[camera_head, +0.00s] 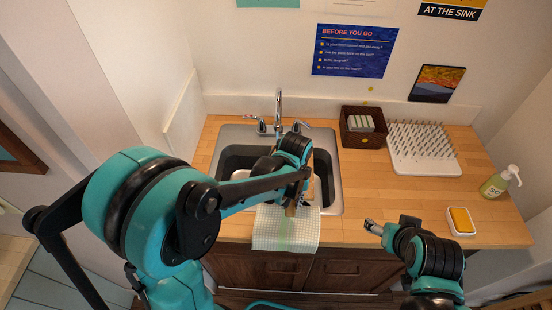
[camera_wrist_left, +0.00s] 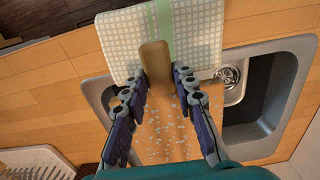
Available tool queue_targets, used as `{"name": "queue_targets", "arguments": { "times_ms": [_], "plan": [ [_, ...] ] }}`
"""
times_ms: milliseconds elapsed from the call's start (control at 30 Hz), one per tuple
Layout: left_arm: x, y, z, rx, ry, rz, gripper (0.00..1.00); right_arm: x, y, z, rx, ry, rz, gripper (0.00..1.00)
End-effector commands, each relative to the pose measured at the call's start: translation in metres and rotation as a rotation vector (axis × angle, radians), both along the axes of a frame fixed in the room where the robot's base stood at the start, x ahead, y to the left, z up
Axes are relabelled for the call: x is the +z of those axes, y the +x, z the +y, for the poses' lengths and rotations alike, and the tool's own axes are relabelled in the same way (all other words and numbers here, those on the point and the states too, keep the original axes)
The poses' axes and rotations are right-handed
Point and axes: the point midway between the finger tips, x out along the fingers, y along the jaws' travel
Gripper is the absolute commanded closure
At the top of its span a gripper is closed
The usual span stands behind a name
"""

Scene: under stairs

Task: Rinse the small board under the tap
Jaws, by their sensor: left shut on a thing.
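The small wooden board (camera_wrist_left: 165,130) is in my left gripper (camera_wrist_left: 160,80), which is shut on its narrow handle. Its face, between the fingers, is covered with water drops. In the head view the left gripper (camera_head: 292,206) is over the front of the sink (camera_head: 228,135), and my arm hides most of the board. The chrome tap (camera_head: 278,105) stands at the back of the sink; I cannot tell whether water is running. My right gripper (camera_head: 373,227) is at the counter's front edge, apart from everything; its opening is unclear.
A checked cloth (camera_head: 270,232) hangs over the counter's front edge; it also shows in the left wrist view (camera_wrist_left: 205,35). A dark basket (camera_head: 352,138), a white drying rack (camera_head: 425,165), a soap bottle (camera_head: 495,185) and a sponge dish (camera_head: 452,230) stand to the right.

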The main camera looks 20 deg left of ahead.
Motion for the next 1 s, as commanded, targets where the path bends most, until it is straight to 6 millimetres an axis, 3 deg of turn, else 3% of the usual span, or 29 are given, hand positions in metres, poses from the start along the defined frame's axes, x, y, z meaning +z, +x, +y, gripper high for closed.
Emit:
{"name": "queue_targets", "arguments": {
  "times_ms": [433, 1000],
  "plan": [
    [0.002, -0.001, -0.001, -0.001, 0.0, -0.001, 1.0, 0.001, 0.0, 0.0, 0.0, 0.0, 0.0, 0.31],
    [0.038, -0.031, -0.032, -0.002, 0.0, -0.001, 1.0, 0.029, 0.0, 0.0, 0.0, 0.0, 0.0, 0.31]
  ]
}}
